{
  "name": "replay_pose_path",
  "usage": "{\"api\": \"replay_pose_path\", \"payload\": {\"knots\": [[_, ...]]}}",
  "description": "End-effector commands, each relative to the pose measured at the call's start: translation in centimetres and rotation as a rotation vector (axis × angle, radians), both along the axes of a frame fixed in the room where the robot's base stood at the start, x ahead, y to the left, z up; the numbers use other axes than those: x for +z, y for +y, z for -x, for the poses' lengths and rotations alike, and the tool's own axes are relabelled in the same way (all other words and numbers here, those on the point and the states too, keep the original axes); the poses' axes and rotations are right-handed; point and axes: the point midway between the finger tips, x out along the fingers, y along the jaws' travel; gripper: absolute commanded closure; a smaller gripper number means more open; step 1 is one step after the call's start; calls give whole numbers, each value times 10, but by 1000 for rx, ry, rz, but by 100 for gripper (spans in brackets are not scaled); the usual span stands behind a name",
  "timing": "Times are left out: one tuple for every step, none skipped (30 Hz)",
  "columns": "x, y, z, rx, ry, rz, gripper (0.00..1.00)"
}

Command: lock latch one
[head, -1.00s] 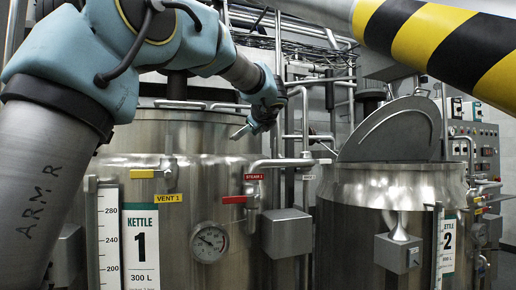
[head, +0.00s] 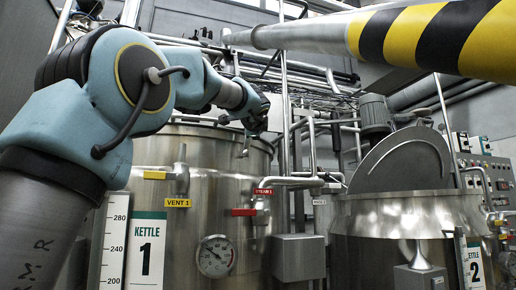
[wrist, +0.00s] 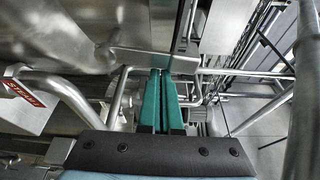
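Kettle 1 (head: 205,165) is the steel vessel at left in the head view, with a "KETTLE 1" plate (head: 146,250). My gripper (head: 247,146) is small and partly hidden by my arm, at the kettle's upper right rim. In the wrist view its two teal fingers (wrist: 160,96) lie side by side with almost no gap, and nothing shows clearly between them. A flat metal lever (wrist: 150,58) crosses just beyond the fingertips; contact is unclear. It may be latch one, but no latch label is readable.
The red-handled STEAM 1 valve (head: 246,212) and pipe (head: 292,181) lie right of and below my gripper. The yellow-handled VENT 1 valve (head: 157,175) is at left. A striped overhead pipe (head: 420,38) crosses the upper right. Kettle 2 (head: 385,225) stands at right.

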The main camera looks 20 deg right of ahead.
Motion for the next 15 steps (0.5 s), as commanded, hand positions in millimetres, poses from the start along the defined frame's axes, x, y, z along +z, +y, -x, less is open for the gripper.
{"api": "replay_pose_path", "payload": {"knots": [[-4,3,-1,3,2,21,100],[-3,3,-1,4,3,32,100],[-2,4,-1,4,6,46,100],[-2,5,-2,4,7,56,100],[-2,5,-2,4,8,64,100],[-1,6,-2,4,10,72,100],[-1,6,-2,4,11,78,100],[-1,6,-2,4,12,82,100],[0,7,-2,4,12,88,100],[0,7,-2,4,13,92,100],[0,7,-2,4,13,94,100],[1,7,-2,4,13,97,100],[1,7,-2,4,14,98,100],[1,7,-2,4,14,99,100],[1,7,-2,4,14,99,100]]}}
